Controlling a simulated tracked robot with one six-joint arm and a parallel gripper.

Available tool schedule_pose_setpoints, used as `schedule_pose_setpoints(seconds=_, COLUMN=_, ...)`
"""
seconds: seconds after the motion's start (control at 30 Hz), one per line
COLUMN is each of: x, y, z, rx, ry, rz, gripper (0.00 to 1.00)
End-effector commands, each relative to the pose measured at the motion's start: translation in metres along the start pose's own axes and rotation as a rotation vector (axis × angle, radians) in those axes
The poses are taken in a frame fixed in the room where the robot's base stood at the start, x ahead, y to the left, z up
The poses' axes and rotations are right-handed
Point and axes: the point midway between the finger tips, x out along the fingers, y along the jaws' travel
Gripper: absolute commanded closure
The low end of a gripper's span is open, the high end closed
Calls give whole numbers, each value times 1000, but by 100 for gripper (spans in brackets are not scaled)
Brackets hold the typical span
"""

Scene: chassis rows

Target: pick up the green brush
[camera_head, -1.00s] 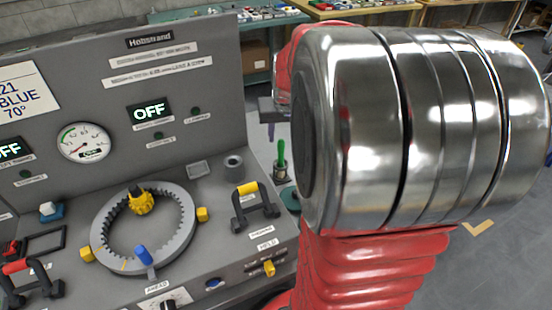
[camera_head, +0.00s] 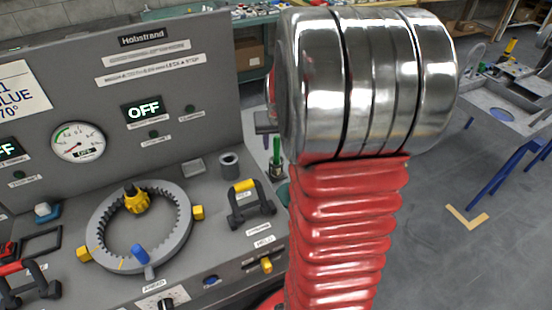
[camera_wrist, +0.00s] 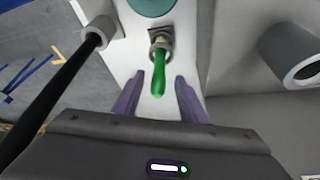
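The green brush (camera_head: 277,150) stands upright beyond the right end of the grey console, just left of my red arm in the head view. In the wrist view the green handle of the brush (camera_wrist: 159,75) points toward me, its far end in a small metal holder (camera_wrist: 161,41). My gripper (camera_wrist: 160,80) is open, with its purple fingers on either side of the handle in the picture. There is a gap on both sides. I cannot tell whether the handle is at fingertip depth. My own arm hides most of the gripper in the head view.
The console (camera_head: 190,75) has a toothed ring (camera_head: 105,205) and a yellow-topped handle (camera_head: 250,205). In the wrist view a black bar with a grey end (camera_wrist: 95,38) lies left, and a grey tube (camera_wrist: 300,60) right.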

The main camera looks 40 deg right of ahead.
Motion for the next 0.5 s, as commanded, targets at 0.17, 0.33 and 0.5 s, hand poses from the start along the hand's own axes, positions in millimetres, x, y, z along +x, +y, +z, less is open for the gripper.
schedule_pose_setpoints(seconds=0.17, x=22, y=2, z=3, rx=1, ry=-4, rz=0, gripper=61)
schedule_pose_setpoints(seconds=0.33, x=40, y=2, z=3, rx=1, ry=-3, rz=0, gripper=61)
schedule_pose_setpoints(seconds=0.5, x=46, y=2, z=2, rx=1, ry=-1, rz=0, gripper=61)
